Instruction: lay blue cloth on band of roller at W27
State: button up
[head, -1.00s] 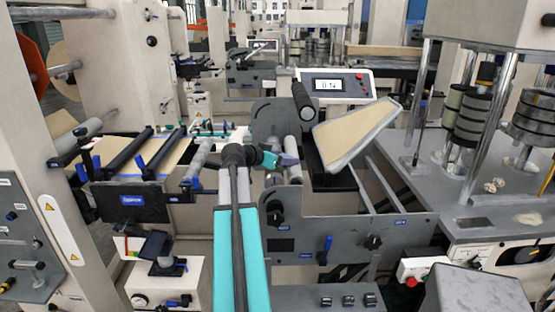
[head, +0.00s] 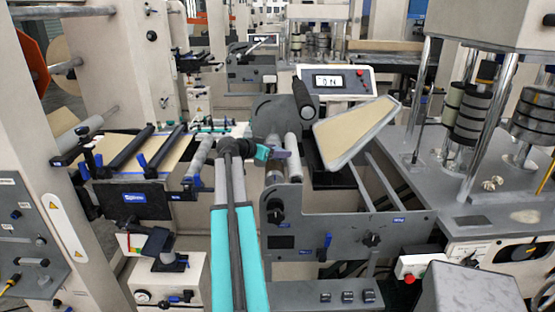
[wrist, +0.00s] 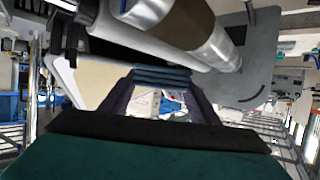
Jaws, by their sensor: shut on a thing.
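A silver roller (wrist: 150,10) with a brown band (wrist: 185,22) lies just beyond the cloth, at the top of the wrist view. I see a gap between cloth and roller, but cannot tell its depth. No W27 label is readable.
A grey side plate (head: 340,235) with knobs stands right of my arm. A tilted tan panel (head: 355,132) and a display box (head: 335,82) are behind the rollers. A bench with dark rollers (head: 130,150) is at left. A grey plate (wrist: 250,60) flanks the roller.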

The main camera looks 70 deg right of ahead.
jog(key=shift+f, duration=0.1)
jog(key=shift+f+p, duration=0.85)
jog(key=shift+f, duration=0.8)
jog(key=o, duration=1)
jog(key=b+v, duration=0.4)
jog(key=v, duration=0.8)
jog(key=shift+b, duration=0.3)
jog(key=shift+s+f, duration=0.1)
